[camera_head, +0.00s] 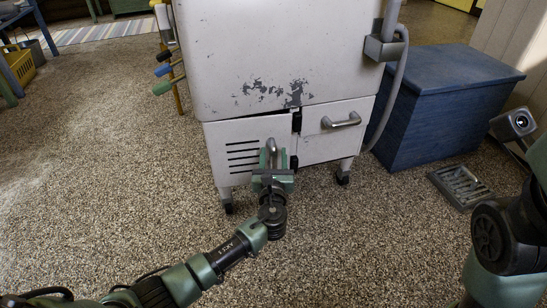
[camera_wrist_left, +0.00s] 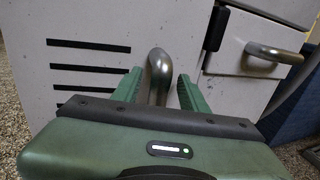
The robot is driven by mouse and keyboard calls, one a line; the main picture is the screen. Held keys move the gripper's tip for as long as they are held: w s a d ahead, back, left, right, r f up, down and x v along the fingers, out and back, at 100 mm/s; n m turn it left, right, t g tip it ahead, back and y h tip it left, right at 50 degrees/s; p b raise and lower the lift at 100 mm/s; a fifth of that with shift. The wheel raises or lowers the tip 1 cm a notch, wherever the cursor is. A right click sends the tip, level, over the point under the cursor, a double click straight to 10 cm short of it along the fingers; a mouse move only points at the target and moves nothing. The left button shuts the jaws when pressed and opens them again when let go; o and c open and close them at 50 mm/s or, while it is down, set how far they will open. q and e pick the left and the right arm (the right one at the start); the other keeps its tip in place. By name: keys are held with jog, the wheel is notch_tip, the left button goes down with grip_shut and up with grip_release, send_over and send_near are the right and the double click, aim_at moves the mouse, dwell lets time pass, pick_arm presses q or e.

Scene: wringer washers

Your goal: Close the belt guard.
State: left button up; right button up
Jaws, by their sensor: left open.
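The white washer (camera_head: 285,50) has a slotted lower left panel, which looks like the belt guard (camera_head: 225,138). It has dark louvre slots and an upright metal bar handle (camera_head: 271,147). My left gripper (camera_head: 272,160) is at this handle. In the left wrist view, the open green fingers (camera_wrist_left: 158,92) stand on either side of the handle (camera_wrist_left: 159,75), with gaps visible beside it. The slotted panel (camera_wrist_left: 95,60) fills the left of that view. A dark gap shows along the panel's right edge; I cannot tell how far it stands open. My right gripper is out of view.
A second lower panel (camera_head: 318,142) with a horizontal handle (camera_head: 341,121) is right of the guard. A blue chest (camera_head: 430,105) and grey hose (camera_head: 392,90) stand to the right. A metal grate (camera_head: 460,187) lies on the floor. The floor at left is clear.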

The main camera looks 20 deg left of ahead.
pick_arm(q)
jog(key=shift+c, duration=0.3)
grip_shut()
dwell(1.1)
